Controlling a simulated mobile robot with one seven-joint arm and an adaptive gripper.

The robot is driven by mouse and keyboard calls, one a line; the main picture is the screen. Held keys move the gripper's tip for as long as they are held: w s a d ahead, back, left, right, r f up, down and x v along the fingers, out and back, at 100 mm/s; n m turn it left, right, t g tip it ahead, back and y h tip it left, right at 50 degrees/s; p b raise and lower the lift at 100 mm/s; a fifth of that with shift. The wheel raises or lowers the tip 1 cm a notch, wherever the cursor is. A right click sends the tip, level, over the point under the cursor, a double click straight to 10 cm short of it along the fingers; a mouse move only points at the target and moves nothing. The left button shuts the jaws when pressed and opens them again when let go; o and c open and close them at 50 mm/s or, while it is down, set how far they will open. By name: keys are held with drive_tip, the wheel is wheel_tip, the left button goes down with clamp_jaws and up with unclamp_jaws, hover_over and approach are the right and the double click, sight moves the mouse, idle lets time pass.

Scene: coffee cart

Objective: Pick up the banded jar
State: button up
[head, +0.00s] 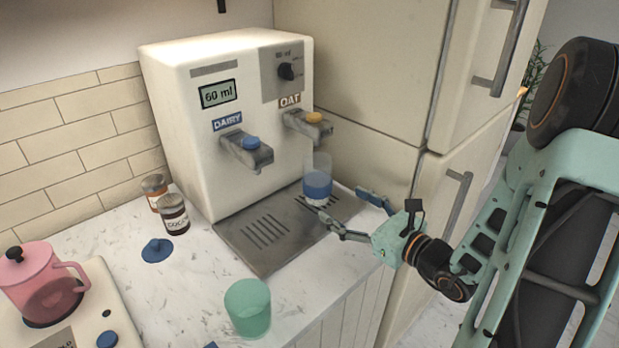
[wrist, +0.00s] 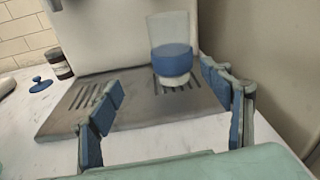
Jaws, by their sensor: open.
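The banded jar (head: 318,186) is a clear, upright vessel with a wide blue band. It stands on the right part of the machine's metal drip tray (head: 262,247), below the spout marked OAT. My gripper (head: 346,207) is open and empty, reaching in from the right at about the jar's lower height. In the wrist view the jar (wrist: 173,62) stands just beyond my fingertips (wrist: 160,82). It is closer to the right finger than to the left one. I cannot tell whether that finger touches it. The jar is little hidden.
The white dispenser (head: 190,130) rises behind the jar, with DAIRY and OAT spouts. A tall cream fridge (head: 385,90) stands close on the right. A green cup (head: 247,308), a blue lid (head: 157,250), two small jars (head: 174,215) and a pink pot (head: 38,285) are on the left.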

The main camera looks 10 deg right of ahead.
sight(325, 177)
drive_tip(key=shift+w+a+r+m+t+h, duration=0.1)
drive_tip(key=shift+w+r+m+t+h, duration=0.25)
drive_tip(key=shift+w+m+t, duration=0.2)
drive_tip(key=shift+w+r+m+t+h, duration=0.35)
drive_tip(key=shift+w+m+t, duration=0.1)
drive_tip(key=shift+w+m, duration=0.2)
drive_tip(key=x, duration=0.5)
drive_tip(key=shift+w, duration=0.1)
drive_tip(key=x, duration=0.2)
drive_tip(key=r+x, duration=0.1)
drive_tip(key=x, duration=0.1)
drive_tip(key=shift+a+p, duration=0.2)
drive_tip(key=shift+p, duration=0.15)
drive_tip(key=shift+w+a, duration=0.2)
drive_tip(key=shift+w, duration=0.4)
drive_tip(key=shift+c, duration=0.5)
drive_tip(key=c, duration=1.5)
drive_tip(key=shift+c, duration=0.7)
